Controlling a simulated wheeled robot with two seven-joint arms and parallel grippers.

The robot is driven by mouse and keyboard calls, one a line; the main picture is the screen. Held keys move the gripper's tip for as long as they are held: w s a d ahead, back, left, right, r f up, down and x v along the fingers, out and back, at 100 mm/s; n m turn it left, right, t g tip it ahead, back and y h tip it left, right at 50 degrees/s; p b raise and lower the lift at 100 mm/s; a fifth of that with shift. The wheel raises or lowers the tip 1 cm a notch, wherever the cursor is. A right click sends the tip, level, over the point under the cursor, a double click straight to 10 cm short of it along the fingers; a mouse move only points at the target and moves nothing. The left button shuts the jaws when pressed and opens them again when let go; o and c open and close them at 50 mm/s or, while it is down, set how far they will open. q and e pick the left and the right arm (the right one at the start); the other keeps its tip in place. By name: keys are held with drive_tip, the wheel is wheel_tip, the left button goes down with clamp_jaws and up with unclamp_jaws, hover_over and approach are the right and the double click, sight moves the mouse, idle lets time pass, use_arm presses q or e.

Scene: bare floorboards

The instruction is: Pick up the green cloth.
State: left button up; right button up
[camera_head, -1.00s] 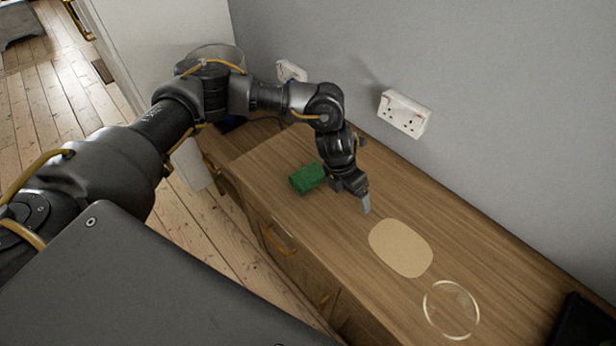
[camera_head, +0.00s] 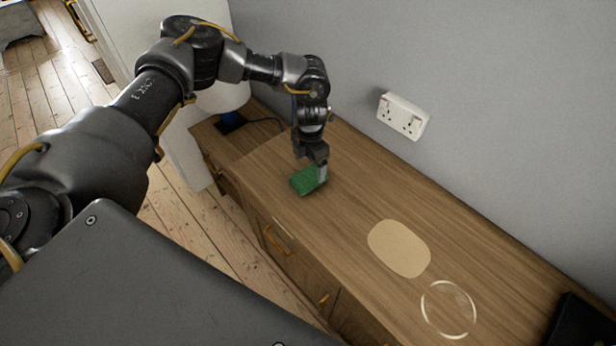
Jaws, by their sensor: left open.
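The green cloth (camera_head: 305,182) is a small, thick, folded-looking block on the wooden cabinet top, near its left end. My left gripper (camera_head: 321,175) points down at the right side of the cloth and partly overlaps it in the picture. It is open. I cannot tell whether its fingers touch the cloth or stand around part of it. My right gripper is not in view.
A beige rounded mat (camera_head: 399,248) and a clear round glass-like item (camera_head: 448,309) lie on the cabinet top (camera_head: 345,225). A black object (camera_head: 583,322) is at its right end. A double socket (camera_head: 403,116) is on the grey wall behind.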

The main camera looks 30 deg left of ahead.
sight(309, 176)
use_arm(q)
drive_tip(key=shift+s+f+p, duration=0.1)
drive_tip(key=shift+f+p, duration=0.35)
wheel_tip(309, 176, down, 4)
drive_tip(key=shift+a+r+p, duration=0.1)
drive_tip(key=shift+r+p, duration=0.05)
drive_tip(key=shift+p, duration=0.55)
drive_tip(key=shift+f, duration=0.4)
drive_tip(key=shift+c, duration=0.2)
drive_tip(key=c, duration=1)
drive_tip(key=shift+r, duration=0.15)
